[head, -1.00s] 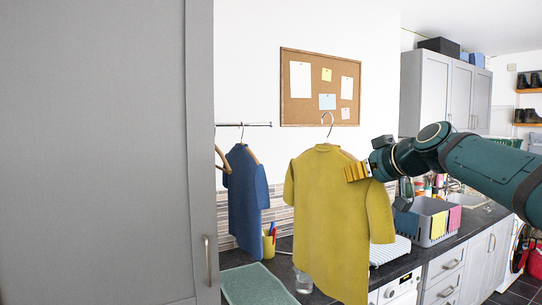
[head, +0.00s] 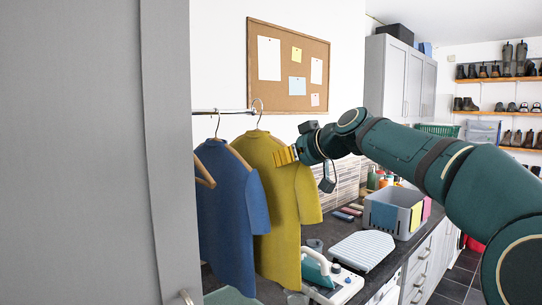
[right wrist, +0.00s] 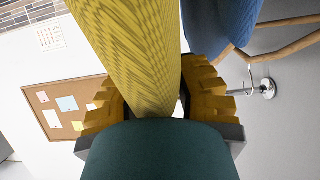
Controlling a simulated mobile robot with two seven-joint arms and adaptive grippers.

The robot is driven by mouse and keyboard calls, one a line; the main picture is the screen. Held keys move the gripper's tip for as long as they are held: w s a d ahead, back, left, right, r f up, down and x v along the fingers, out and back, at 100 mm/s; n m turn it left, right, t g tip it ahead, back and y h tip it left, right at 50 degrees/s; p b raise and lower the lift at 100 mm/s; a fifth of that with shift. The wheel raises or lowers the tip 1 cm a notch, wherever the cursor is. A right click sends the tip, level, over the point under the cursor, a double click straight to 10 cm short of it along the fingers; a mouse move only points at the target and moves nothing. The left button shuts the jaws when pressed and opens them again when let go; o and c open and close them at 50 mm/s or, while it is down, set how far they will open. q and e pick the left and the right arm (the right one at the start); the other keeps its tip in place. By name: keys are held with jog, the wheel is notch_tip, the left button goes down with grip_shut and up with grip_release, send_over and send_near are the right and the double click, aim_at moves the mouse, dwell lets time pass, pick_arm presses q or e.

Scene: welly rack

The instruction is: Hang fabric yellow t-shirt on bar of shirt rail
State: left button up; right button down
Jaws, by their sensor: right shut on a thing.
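The yellow t-shirt (head: 283,195) hangs upright on a hanger with a metal hook (head: 258,105). My right gripper (head: 286,155) is shut on the shirt at its right shoulder. In the right wrist view the yellow t-shirt (right wrist: 135,45) runs between the two yellow fingers of the gripper (right wrist: 155,90). The bar of the shirt rail (head: 222,111) sticks out to the right from behind the grey cabinet. The hook overlaps the bar's free end in the head view; I cannot tell whether it is over the bar. My left gripper is not in view.
A blue t-shirt (head: 230,205) hangs from the bar on a wooden hanger, just left of the yellow one and partly overlapping it. A tall grey cabinet door (head: 75,150) fills the left. An iron (head: 320,272) and a grey basket (head: 395,212) stand on the counter.

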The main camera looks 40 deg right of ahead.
aim_at(267, 161)
jog(key=shift+r, duration=0.1)
jog(key=shift+s, duration=0.3)
jog(key=shift+b, duration=0.5)
jog(key=shift+w+r, duration=0.1)
jog(key=shift+w, duration=0.2)
jog(key=shift+w+a+p, duration=0.1)
jog(key=shift+w+p, duration=0.35)
jog(key=shift+w, duration=1.2)
jog(key=shift+w+a+p, duration=0.15)
jog(key=shift+w+p, duration=0.5)
jog(key=shift+w, duration=1.35)
jog(key=shift+f+b, duration=1.15)
jog(key=shift+b, duration=0.05)
